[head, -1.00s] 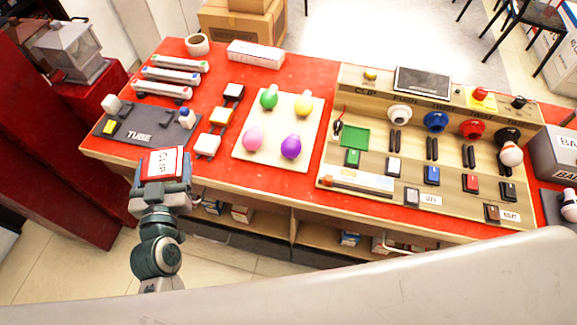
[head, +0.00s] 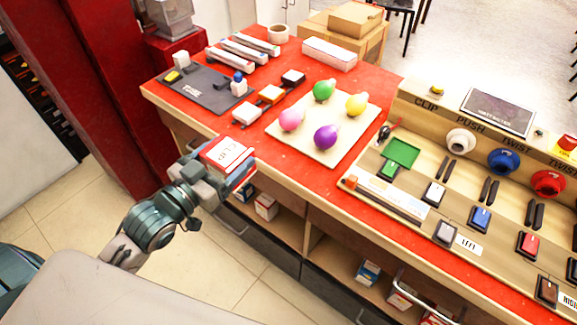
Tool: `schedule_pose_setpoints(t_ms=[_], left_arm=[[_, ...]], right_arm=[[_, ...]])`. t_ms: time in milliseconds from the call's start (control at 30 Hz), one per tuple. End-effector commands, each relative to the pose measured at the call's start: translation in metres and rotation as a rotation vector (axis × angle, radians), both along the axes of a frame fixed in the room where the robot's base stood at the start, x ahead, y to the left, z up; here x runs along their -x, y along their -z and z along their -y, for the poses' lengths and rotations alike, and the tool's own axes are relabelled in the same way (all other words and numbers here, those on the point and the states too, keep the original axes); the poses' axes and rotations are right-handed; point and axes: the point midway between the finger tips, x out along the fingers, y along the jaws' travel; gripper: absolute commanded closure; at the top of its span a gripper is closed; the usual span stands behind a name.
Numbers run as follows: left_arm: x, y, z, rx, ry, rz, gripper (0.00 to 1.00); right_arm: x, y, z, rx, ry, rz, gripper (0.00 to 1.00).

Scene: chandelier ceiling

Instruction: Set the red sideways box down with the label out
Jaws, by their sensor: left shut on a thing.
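The gripper hides part of the box's lower sides. Under the tabletop is an open wooden shelf (head: 290,228). A red and white box (head: 266,207) stands on it, near and below the held box. My right gripper is not in view.
More small boxes (head: 368,272) stand on the shelf further right. The red tabletop (head: 215,118) holds a dark mat (head: 208,92), small blocks, a board (head: 345,143) of coloured bulbs and a wooden switch panel (head: 420,140). Drawers with handles (head: 232,222) sit below the shelf.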

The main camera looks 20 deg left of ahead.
Motion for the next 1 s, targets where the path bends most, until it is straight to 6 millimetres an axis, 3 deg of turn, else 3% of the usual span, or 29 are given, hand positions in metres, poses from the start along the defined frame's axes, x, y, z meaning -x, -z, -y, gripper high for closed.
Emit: schedule_pose_setpoints(t_ms=[267, 433, 600, 1000], left_arm=[[-0.008, 0.006, 0.003, 0.006, 0.014, -0.004, 0.48], [-0.025, 0.006, 0.017, 0.009, 0.021, -0.001, 0.48], [-0.044, 0.007, 0.03, 0.01, 0.021, -0.004, 0.48], [-0.102, 0.012, 0.068, 0.008, 0.021, -0.006, 0.48]], right_arm=[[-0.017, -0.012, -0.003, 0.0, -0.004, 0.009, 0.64], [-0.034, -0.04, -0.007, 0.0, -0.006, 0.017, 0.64], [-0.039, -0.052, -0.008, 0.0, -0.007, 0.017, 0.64], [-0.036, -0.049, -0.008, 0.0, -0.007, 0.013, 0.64]])
